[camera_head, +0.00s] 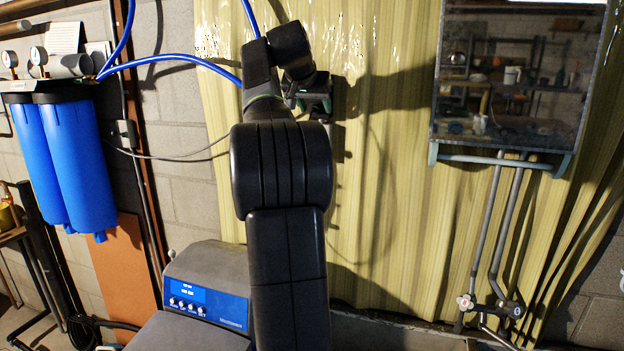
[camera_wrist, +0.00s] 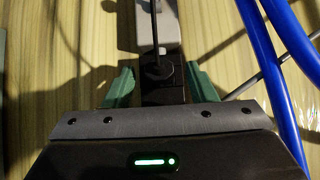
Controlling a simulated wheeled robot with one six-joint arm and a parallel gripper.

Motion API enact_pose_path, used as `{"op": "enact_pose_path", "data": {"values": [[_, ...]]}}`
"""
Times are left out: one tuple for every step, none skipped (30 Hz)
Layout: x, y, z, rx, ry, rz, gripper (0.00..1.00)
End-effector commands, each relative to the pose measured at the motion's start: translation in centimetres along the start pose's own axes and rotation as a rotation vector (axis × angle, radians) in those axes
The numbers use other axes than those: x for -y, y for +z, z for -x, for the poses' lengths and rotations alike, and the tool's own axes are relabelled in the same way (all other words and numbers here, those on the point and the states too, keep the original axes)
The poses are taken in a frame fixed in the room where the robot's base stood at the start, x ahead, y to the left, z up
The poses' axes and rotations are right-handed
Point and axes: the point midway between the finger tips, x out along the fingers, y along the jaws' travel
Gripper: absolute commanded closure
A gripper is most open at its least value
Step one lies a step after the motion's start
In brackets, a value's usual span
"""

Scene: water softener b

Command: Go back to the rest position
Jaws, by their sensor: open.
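My gripper (camera_head: 318,102) is at the end of my raised black arm, close to the yellow striped sheet on the wall. In the wrist view, my gripper (camera_wrist: 160,88) is open, with green fingers spread on either side of a black plug-like piece (camera_wrist: 160,72). A thin dark cable runs from this piece. A gap shows at the left finger; the right finger looks very near the piece, and I cannot tell if it touches. A light grey strip (camera_wrist: 154,22) lies beyond it on the wall. My arm hides part of this area in the head view.
The water softener (camera_head: 208,290) with a blue panel stands low, partly behind my arm. Blue filter housings (camera_head: 78,160) hang at left. A blue hose (camera_head: 170,60) passes near my arm; blue hoses (camera_wrist: 270,75) run right of my gripper. A mirror-like panel (camera_head: 510,80) hangs at right above pipes (camera_head: 500,230).

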Motion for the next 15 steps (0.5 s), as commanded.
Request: {"op": "enact_pose_path", "data": {"values": [[0.0,0.0,0.0,0.0,0.0,0.0,0.49],[0.0,0.0,0.1,0.0,0.0,0.0,0.49],[0.0,-0.1,0.2,0.0,0.0,0.0,0.49],[0.0,-0.1,0.4,-0.001,0.0,0.0,0.49],[0.0,-0.2,0.6,-0.002,-0.001,0.0,0.49],[0.0,-0.3,1.1,-0.003,-0.001,0.0,0.49],[0.0,-0.3,1.5,-0.003,-0.001,0.0,0.49],[0.0,-0.2,1.9,-0.003,-0.001,0.0,0.49],[0.0,-0.2,2.6,-0.003,-0.001,0.0,0.49],[0.0,-0.2,3.1,-0.003,-0.001,0.001,0.49],[0.0,-0.2,3.7,-0.003,-0.001,0.001,0.49],[0.1,-0.2,4.5,-0.004,-0.002,0.001,0.49],[0.1,-0.3,5.2,-0.004,-0.002,0.001,0.49],[0.0,-0.2,5.7,-0.004,-0.002,0.001,0.49],[0.0,-0.3,6.5,-0.004,-0.002,0.001,0.49]]}}
